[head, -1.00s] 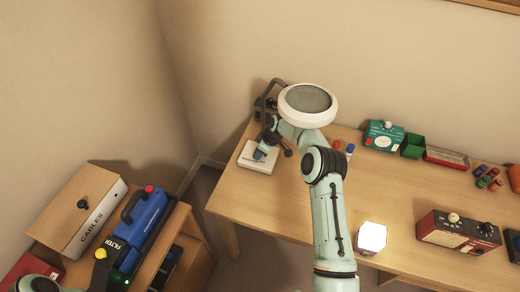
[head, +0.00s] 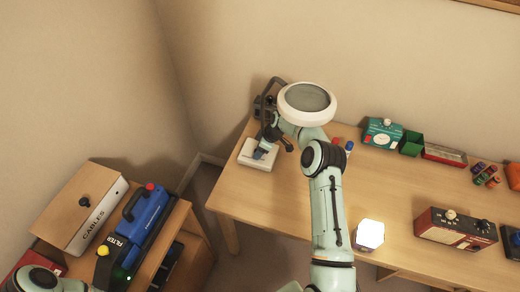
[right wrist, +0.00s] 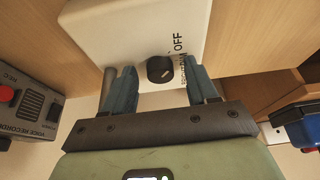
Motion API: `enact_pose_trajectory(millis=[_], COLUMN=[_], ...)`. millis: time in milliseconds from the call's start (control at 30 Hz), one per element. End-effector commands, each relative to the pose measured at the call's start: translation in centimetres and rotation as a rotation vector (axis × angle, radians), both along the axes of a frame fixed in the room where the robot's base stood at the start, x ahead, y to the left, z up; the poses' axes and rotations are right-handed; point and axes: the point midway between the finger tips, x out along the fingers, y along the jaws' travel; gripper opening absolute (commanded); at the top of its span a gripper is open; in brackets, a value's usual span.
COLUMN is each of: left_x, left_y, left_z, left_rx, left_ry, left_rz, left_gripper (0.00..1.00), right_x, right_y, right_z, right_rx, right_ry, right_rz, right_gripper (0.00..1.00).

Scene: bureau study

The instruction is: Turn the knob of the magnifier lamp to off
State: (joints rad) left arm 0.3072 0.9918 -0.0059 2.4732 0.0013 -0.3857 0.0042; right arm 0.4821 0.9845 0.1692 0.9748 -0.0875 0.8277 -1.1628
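The magnifier lamp (head: 307,101) has a round white head with a grey lens on a dark bent arm. Its white base (head: 247,160) stands at the left end of the desk. In the right wrist view, a black knob (right wrist: 160,70) with a light pointer mark sits on the base's face. Printed words beside it include OFF; the pointer's exact setting is hard to read. My right gripper (right wrist: 157,78) is open, with one finger on each side of the knob and gaps visible. It also shows at the base in the head view (head: 266,149). My left gripper is out of view.
The desk (head: 290,200) holds a glowing white block (head: 370,234), a teal device (head: 382,132), a green box (head: 412,143) and a red device (head: 455,230). A cables box (head: 85,208) and blue filter unit (head: 142,215) stand on lower furniture at left.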

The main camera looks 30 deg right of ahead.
Motion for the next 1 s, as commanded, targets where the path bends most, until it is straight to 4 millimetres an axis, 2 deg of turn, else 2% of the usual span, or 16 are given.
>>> enact_pose_trajectory(millis=[200,333,700,800,1000], left_x=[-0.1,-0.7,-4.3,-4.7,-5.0], left_y=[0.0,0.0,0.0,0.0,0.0], left_z=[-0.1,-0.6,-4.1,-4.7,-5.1], left_rx=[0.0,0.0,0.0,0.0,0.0], left_ry=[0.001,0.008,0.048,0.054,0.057], left_rz=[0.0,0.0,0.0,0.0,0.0], left_gripper=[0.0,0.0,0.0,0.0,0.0], right_x=[0.0,-0.4,-6.6,-7.9,-9.2], right_y=[0.0,-0.4,-5.8,-6.8,-8.1], right_z=[0.2,1.1,0.6,0.7,1.0], right_rx=[0.0,-0.002,0.0,0.001,0.001], right_ry=[-0.001,-0.002,0.004,0.003,0.001], right_rz=[-0.001,-0.002,-0.006,-0.004,-0.001], right_gripper=[0.58,0.58,0.58,0.58,0.58])
